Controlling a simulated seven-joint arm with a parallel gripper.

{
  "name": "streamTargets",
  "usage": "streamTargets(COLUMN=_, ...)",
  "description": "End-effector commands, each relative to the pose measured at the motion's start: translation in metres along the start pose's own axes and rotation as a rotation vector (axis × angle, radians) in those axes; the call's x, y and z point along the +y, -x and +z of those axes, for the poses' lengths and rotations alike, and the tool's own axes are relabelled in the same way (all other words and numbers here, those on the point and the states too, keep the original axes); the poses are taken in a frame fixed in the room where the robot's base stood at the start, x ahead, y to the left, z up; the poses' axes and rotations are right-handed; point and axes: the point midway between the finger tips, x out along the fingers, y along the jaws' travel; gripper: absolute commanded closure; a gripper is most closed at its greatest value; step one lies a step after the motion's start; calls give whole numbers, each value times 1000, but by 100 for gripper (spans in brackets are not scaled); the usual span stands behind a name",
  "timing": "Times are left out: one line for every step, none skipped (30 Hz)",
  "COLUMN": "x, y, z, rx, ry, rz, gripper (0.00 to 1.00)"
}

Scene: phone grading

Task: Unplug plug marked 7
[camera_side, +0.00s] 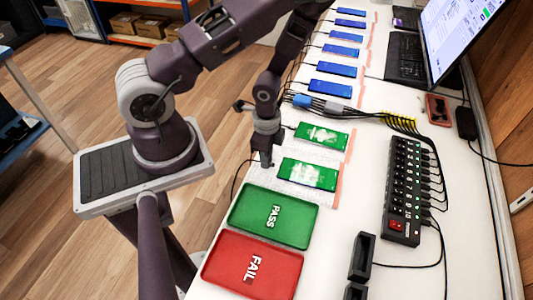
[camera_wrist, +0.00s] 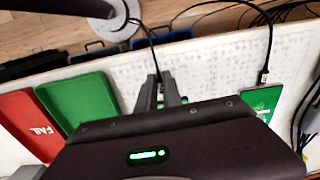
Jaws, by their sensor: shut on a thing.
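My gripper (camera_side: 266,160) is at the left end of the nearer green-screen phone (camera_side: 308,174), low over the white mat. In the wrist view its fingers (camera_wrist: 166,92) are shut on a cable plug (camera_wrist: 160,90), whose dark cable runs up and away. No number on the plug can be read, and I cannot tell whether its tip is in the phone. The second green-screen phone (camera_side: 321,136) lies just beyond. In the wrist view a green-screen phone (camera_wrist: 262,101) has a cable plug (camera_wrist: 264,76) at its end. My gripper body hides the nearer phone there.
The green PASS tray (camera_side: 243,229) and red FAIL tray (camera_side: 233,281) are at the near end. Several blue-screen phones (camera_side: 336,69) lie in a row beyond. A black powered hub (camera_side: 404,205) with several cables stands right. A laptop (camera_side: 406,62) is at the back.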

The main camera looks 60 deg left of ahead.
Motion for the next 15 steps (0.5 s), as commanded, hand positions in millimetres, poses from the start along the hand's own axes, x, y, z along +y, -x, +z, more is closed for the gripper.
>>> streamTargets(x=0, y=-1, z=0, rx=0, ry=0, rz=0, gripper=100)
streamTargets(x=0, y=-1, z=0, rx=0, ry=0, rz=0, gripper=100)
streamTargets(x=0, y=-1, z=0, rx=0, ry=0, rz=0, gripper=100)
streamTargets(x=0, y=-1, z=0, rx=0, ry=0, rz=0, gripper=100)
streamTargets(x=0, y=-1, z=0, rx=0, ry=0, rz=0, gripper=100)
streamTargets(x=0, y=-1, z=0, rx=0, ry=0, rz=0, gripper=100)
streamTargets(x=0, y=0, z=0, rx=0, ry=0, rz=0, gripper=100)
streamTargets(x=0, y=0, z=0, rx=0, ry=1, rz=0, gripper=84)
streamTargets(x=0, y=0, z=0, rx=0, ry=0, rz=0, gripper=76)
streamTargets(x=0, y=0, z=0, rx=0, ry=1, rz=0, gripper=70)
streamTargets(x=0, y=0, z=0, rx=0, ry=1, rz=0, gripper=65)
streamTargets(x=0, y=0, z=0, rx=0, ry=1, rz=0, gripper=65)
streamTargets(x=0, y=0, z=0, rx=0, ry=1, rz=0, gripper=65)
streamTargets(x=0, y=0, z=0, rx=0, ry=1, rz=0, gripper=65)
streamTargets(x=0, y=0, z=0, rx=0, ry=1, rz=0, gripper=65)
